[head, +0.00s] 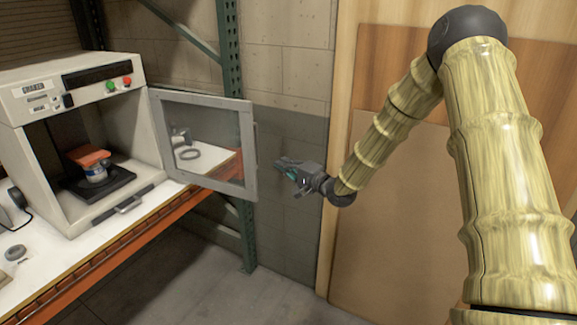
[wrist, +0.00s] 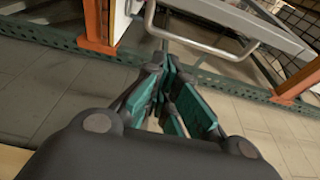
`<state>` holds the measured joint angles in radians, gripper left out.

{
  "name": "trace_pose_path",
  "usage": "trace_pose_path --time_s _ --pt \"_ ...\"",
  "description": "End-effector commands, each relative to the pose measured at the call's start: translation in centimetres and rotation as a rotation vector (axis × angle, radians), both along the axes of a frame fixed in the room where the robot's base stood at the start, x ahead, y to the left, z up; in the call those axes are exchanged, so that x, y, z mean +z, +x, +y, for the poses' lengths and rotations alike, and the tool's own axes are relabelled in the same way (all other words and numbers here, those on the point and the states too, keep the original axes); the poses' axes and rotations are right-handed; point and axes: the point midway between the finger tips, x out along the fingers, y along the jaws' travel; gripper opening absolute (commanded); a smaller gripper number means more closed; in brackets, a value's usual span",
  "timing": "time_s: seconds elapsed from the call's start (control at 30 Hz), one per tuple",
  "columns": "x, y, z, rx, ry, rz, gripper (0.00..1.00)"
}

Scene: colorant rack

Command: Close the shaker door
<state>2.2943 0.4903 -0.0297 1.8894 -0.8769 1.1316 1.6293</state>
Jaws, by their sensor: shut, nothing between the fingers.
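The shaker (head: 75,100) is a white box-shaped machine standing on a shelf at the left. Its door (head: 250,178), a grey frame with a clear pane, stands open and swung out to the right. My gripper (head: 280,165) is shut and empty, just right of the door's free edge. In the wrist view my gripper's teal-padded fingers (wrist: 170,68) point toward a grey bar handle (wrist: 190,41) on the door frame (wrist: 235,14). The fingertips appear close to the handle, but I cannot tell whether they touch it.
Inside the shaker, a small can with an orange clamp (head: 90,162) sits on a black platform. The white shelf (head: 60,262) has an orange front beam (head: 120,248). A green rack post (head: 231,60) stands behind the door. The floor (head: 230,285) below is clear.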

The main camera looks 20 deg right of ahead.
Motion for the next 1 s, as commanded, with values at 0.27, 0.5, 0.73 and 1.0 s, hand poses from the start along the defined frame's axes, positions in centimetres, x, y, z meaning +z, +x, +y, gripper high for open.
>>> trace_pose_path --time_s 0.27,0.5,0.73,1.0 --pt "0.1 3.4 1.6 0.000 -0.001 0.001 0.00" --pt "0.1 5.4 2.6 0.001 -0.002 0.001 0.00" --pt "0.2 3.7 4.3 0.001 0.000 0.002 0.00" --pt "0.0 2.7 5.3 0.000 0.000 0.001 0.00"
